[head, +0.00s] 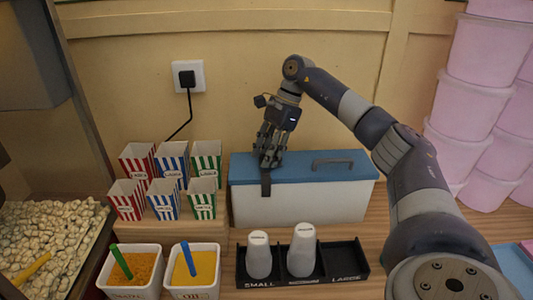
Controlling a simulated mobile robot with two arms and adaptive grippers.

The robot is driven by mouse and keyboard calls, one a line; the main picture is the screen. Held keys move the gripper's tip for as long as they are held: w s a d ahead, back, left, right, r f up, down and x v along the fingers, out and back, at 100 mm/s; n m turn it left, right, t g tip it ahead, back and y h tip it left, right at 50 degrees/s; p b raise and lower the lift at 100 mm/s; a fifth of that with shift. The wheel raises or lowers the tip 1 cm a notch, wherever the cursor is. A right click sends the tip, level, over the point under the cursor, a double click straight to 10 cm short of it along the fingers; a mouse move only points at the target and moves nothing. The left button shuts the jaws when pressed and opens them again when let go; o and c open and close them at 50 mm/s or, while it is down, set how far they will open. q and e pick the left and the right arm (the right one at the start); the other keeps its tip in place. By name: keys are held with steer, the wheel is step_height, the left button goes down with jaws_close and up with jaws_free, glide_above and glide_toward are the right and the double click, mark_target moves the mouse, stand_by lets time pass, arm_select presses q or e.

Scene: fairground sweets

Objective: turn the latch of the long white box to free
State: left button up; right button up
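The long white box (315,206) stands against the back wall in the middle. It has a blue lid (300,168) with a dark handle (333,163) on top. A dark latch (265,185) hangs upright over the front edge of the lid near its left end. My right gripper (268,163) points down over the left part of the lid, with its fingertips right at or just above the latch. I cannot tell whether the fingers touch the latch or how far apart they are. My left gripper is out of view.
Striped popcorn boxes (171,171) stand on a wooden riser to the left. In front are two sauce tubs (192,272) with spoons and a black cup tray (340,258) holding white cups. Pink tubs (479,51) are stacked at right. A popcorn bin (48,236) is far left.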

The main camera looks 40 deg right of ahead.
steer(key=v, duration=1.2)
steer(key=shift+a+f, duration=0.1)
steer(key=shift+f, duration=0.05)
